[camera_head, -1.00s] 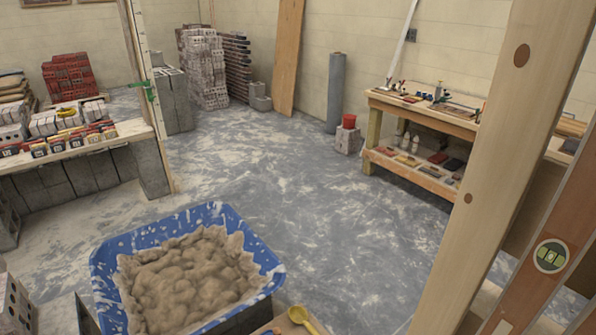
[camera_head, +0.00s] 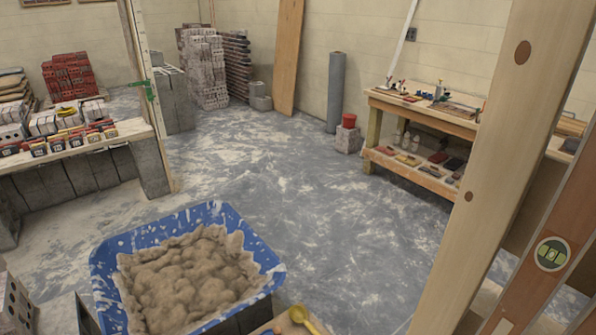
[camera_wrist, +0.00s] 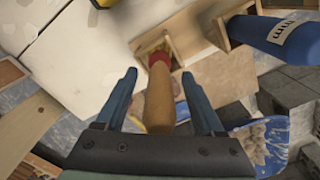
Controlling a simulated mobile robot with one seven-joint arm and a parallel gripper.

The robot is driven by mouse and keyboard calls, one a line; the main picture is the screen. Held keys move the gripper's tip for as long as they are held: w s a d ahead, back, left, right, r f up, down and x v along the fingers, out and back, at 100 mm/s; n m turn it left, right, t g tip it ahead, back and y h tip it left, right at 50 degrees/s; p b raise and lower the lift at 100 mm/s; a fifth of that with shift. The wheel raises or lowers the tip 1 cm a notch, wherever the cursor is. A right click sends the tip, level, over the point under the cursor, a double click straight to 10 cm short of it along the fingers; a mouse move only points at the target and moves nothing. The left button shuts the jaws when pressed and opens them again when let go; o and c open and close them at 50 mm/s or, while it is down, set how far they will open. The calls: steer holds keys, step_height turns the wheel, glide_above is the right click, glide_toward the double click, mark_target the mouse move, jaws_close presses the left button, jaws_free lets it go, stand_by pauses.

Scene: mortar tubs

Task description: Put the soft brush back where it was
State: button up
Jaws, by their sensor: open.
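A brush with a tan wooden handle (camera_wrist: 159,102) and a red collar shows in the wrist view. I take it to be the soft brush. Its collar end sits at a small open wooden holder (camera_wrist: 146,47); the bristles cannot be made out clearly. My gripper (camera_wrist: 158,77) is open, with one blue finger on each side of the handle and a visible gap on both sides. Neither my gripper nor the brush shows in the head view.
A blue cylinder (camera_wrist: 285,36) with a white label lies right of the holder. A blue tub (camera_head: 262,256) of mortar stands at the front in the head view, beside a yellow scoop (camera_head: 299,315). A wooden post (camera_head: 497,170) rises at right. The floor beyond is clear.

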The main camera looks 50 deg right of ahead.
step_height(320, 180, up, 13)
steer(key=shift+f+p, duration=0.1)
steer(key=shift+p, duration=0.25)
steer(key=shift+w, duration=0.1)
steer(key=w+r+n+t+h, duration=0.3)
steer(key=w+r+t, duration=0.4)
steer(key=w+r, duration=0.9)
steer(key=w+a+r+n+t+h, duration=0.1)
steer(key=w+a+r+t, duration=0.2)
steer(key=r, duration=0.5)
steer(key=w+a+r+n+t, duration=0.15)
steer(key=w+r+t, duration=0.25)
steer(key=r, duration=0.5)
steer(key=s+a+r+n+t, duration=0.1)
steer(key=a+r+t, duration=0.25)
steer(key=r, duration=0.45)
steer(key=s+a+r+n+t, duration=0.1)
steer(key=a+r+t, duration=0.3)
steer(key=r, duration=0.5)
steer(key=s+a+r+n+t+y, duration=0.1)
steer(key=s+a+r+t+y, duration=0.1)
steer(key=r, duration=0.6)
steer(key=s+a+r+n+t+y, duration=0.1)
steer(key=s+a+r+t, duration=0.3)
steer(key=s, duration=0.5)
step_height(320, 180, up, 4)
steer(key=a+y, duration=0.1)
steer(key=a, duration=0.1)
steer(key=shift+a, duration=0.4)
